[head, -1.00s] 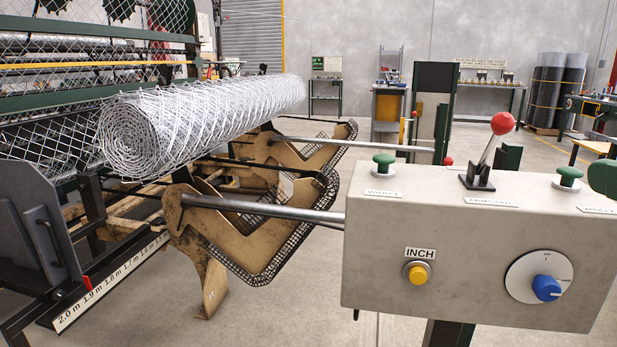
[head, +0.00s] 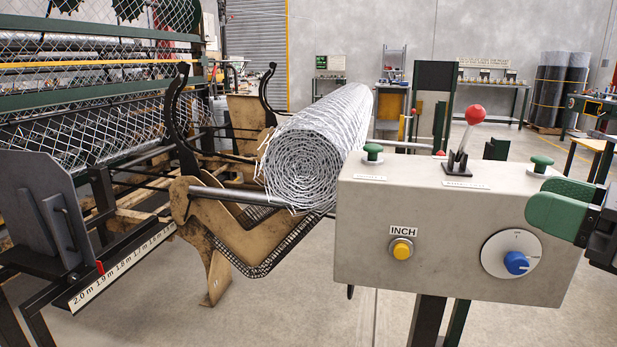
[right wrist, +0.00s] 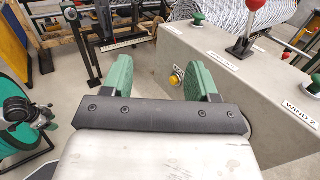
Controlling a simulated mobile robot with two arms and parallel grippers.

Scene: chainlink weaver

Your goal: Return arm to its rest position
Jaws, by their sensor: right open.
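My right gripper (head: 546,207) is at the right edge of the head view, its green fingers in front of the control box's right end and above the blue-knobbed dial (head: 516,262). In the right wrist view its two fingers (right wrist: 159,78) stand wide apart with nothing between them. The grey control box (head: 440,235) carries a red-knobbed lever (head: 462,140), green buttons (head: 373,152) and a yellow INCH button (head: 401,249). The fingers look apart from the lever.
A chainlink mesh roll (head: 312,150) lies on the brown cradle (head: 222,232) behind the box's left end. Two black curved arms (head: 178,125) stand up beside the weaving machine. The floor (head: 300,300) left of the box post is clear.

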